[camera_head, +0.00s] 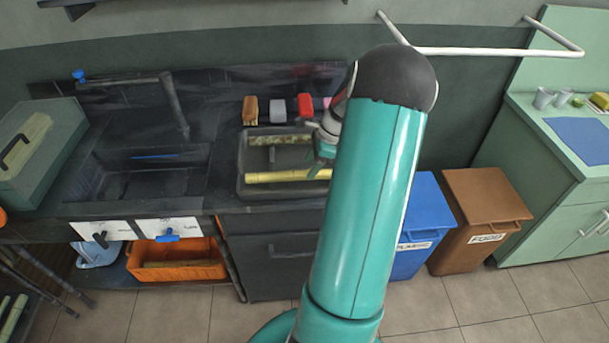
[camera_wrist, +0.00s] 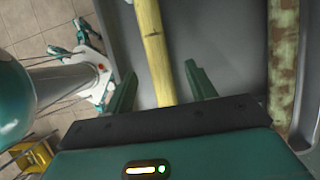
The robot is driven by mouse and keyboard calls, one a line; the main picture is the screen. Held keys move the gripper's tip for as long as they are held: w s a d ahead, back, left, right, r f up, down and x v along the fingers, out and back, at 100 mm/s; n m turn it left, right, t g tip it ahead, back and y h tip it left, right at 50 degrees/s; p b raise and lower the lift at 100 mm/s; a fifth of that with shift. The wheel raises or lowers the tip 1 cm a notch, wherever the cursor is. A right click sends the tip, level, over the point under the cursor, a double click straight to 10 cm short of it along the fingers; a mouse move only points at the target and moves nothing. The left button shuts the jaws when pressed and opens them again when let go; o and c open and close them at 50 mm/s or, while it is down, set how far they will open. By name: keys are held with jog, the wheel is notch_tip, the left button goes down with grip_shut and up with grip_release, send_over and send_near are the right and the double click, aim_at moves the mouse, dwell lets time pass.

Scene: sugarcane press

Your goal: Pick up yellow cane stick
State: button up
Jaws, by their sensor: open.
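The yellow cane stick (camera_head: 285,176) lies in a dark grey tray (camera_head: 243,157) on the counter, along the tray's near side. In the wrist view the yellow cane stick (camera_wrist: 152,45) runs between the two green fingers of my gripper (camera_wrist: 162,88). The fingers are open, one on each side of it, with gaps showing. Whether they are low enough to reach around it I cannot tell. A mottled brown-green cane stick (camera_wrist: 284,60) lies apart to the right in the wrist view; it also shows at the tray's far side (camera_head: 280,140). My arm hides the tray's right end in the head view.
Brown, grey and red blocks (camera_head: 278,110) stand behind the tray. A sink with a faucet (camera_head: 174,105) is to the left, beside a green box (camera_head: 38,150). An orange crate (camera_head: 178,270) is below. Blue (camera_head: 415,225) and brown (camera_head: 487,205) bins stand right.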

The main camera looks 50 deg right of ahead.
aim_at(306, 171)
jog(key=x, duration=0.3)
jog(key=shift+w+a+f, duration=0.15)
jog(key=shift+a+f, duration=0.05)
jog(key=shift+a, duration=0.05)
jog(key=shift+c, duration=0.5)
jog(key=c, duration=1.1)
grip_shut()
jog(key=shift+r, duration=0.15)
